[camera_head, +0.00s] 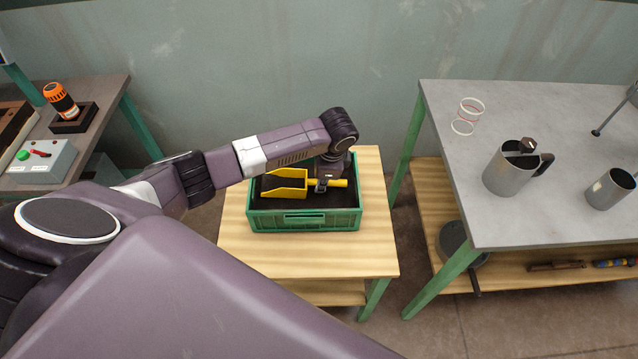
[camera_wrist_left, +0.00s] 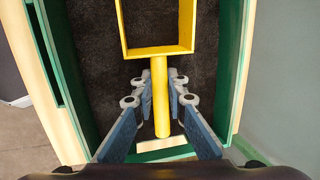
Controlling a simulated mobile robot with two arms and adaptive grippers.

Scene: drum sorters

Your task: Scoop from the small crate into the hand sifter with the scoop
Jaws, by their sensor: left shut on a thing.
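The yellow scoop (camera_head: 284,190) is over the dark loose fill inside the small green crate (camera_head: 303,222). Its tray points left and its handle points right. My left gripper (camera_head: 322,184) is shut on the scoop's handle. In the left wrist view the fingers (camera_wrist_left: 158,88) stand either side of the handle, and the scoop's tray (camera_wrist_left: 160,50) has dark material inside its rim. I cannot tell whether that is load or fill. A metal cup with a dark handle (camera_head: 508,178), seemingly the hand sifter, stands on the grey-topped table at right. My right gripper is not in view.
The crate stands on a low wooden table (camera_head: 300,262). A gap separates the tables. At left, a bench holds an orange-capped item (camera_head: 60,98) and a switch box (camera_head: 45,165).

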